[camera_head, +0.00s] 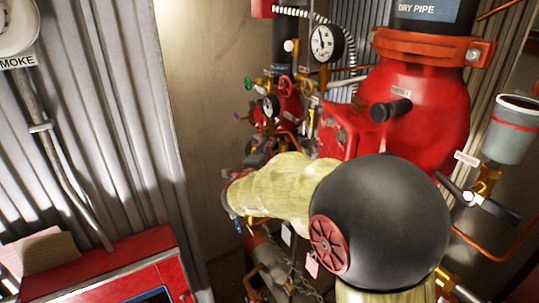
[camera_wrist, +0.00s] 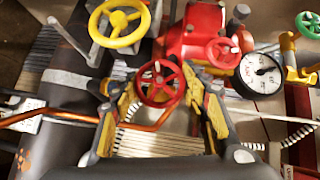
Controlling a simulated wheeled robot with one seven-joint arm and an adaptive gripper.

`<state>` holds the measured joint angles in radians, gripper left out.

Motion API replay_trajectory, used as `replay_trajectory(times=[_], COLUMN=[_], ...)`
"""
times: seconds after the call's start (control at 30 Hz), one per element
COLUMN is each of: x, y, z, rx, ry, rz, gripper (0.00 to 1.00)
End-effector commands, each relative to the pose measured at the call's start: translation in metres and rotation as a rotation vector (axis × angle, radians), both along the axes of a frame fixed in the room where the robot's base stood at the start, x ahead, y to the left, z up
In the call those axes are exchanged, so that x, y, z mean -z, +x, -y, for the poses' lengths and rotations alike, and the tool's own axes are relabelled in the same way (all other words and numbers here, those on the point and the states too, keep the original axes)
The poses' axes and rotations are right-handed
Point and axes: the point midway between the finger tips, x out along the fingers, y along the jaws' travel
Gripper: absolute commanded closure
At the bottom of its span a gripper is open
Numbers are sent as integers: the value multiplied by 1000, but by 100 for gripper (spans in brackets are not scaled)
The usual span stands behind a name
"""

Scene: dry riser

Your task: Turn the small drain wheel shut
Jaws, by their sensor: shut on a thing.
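A small red spoked handwheel (camera_wrist: 160,83) is in the middle of the wrist view, in front of red valve bodies (camera_wrist: 200,30). My gripper (camera_wrist: 162,90) has a yellow-padded finger on each side of it, with the tips close about the rim. The jaws are closed on the wheel; exact contact at each fingertip is hard to make out. No label on this wheel is readable. In the head view my covered arm reaches left into the valve cluster (camera_head: 285,105), and its bulk hides the gripped wheel.
A yellow handwheel (camera_wrist: 120,22) lies upper left and a green one (camera_wrist: 308,24) upper right. A pressure gauge (camera_wrist: 260,74) is close right of my fingers. Copper tubes run nearby. The red dry pipe valve (camera_head: 430,100) stands behind my arm; a red cabinet (camera_head: 110,265) is lower left.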

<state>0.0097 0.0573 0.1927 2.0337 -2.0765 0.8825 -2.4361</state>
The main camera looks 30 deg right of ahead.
Motion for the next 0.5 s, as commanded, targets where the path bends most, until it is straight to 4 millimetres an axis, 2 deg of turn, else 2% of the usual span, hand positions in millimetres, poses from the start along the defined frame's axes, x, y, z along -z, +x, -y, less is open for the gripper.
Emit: replay_trajectory(times=[0.27,0.5], x=[7,11], y=[0,-1], z=[1,1], rx=[1,1], ry=[3,7], rz=[83,225], gripper=[80,80])
